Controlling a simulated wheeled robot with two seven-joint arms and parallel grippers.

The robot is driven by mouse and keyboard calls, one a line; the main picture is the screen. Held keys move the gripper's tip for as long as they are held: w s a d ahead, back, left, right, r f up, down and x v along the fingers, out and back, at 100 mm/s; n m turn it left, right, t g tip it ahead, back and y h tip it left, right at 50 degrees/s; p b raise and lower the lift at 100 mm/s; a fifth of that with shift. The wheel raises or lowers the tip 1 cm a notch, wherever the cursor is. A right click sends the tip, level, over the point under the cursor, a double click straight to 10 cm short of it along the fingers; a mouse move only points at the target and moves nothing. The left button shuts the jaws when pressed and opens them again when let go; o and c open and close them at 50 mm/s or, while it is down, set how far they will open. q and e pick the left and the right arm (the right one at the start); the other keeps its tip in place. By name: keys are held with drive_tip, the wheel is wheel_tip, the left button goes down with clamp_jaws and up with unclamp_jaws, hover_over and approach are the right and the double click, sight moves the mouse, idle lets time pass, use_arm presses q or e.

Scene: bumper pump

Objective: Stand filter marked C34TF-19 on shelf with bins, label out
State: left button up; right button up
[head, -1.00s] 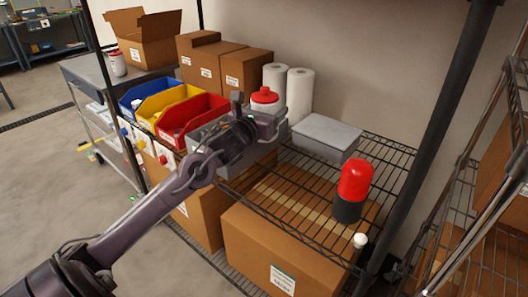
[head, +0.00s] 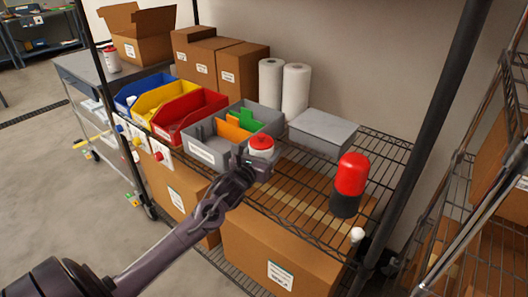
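A white filter (head: 261,147) with a red top is in my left gripper (head: 257,163), at the front of the wire shelf (head: 290,203), just right of the grey divided bin. My fingers are closed around its lower part and hide much of it. It looks roughly upright; I cannot tell whether its base touches the shelf. No marking on it is readable. Another red-and-white canister (head: 110,60) stands on the grey cart at the far left, its marking also unreadable. My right gripper is not in view.
Blue (head: 136,93), yellow (head: 165,103) and red (head: 190,112) bins and the grey divided bin (head: 204,153) line the shelf's left. A grey box (head: 322,131) and white rolls (head: 296,92) are behind. A red-and-black cylinder (head: 349,183) stands right. Bare wire lies between.

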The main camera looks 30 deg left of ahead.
use_arm(q)
drive_tip(key=shift+r, duration=0.2)
drive_tip(key=shift+f, duration=0.1)
drive_tip(key=o, duration=1)
drive_tip(key=shift+f, duration=0.15)
drive_tip(key=o, duration=0.4)
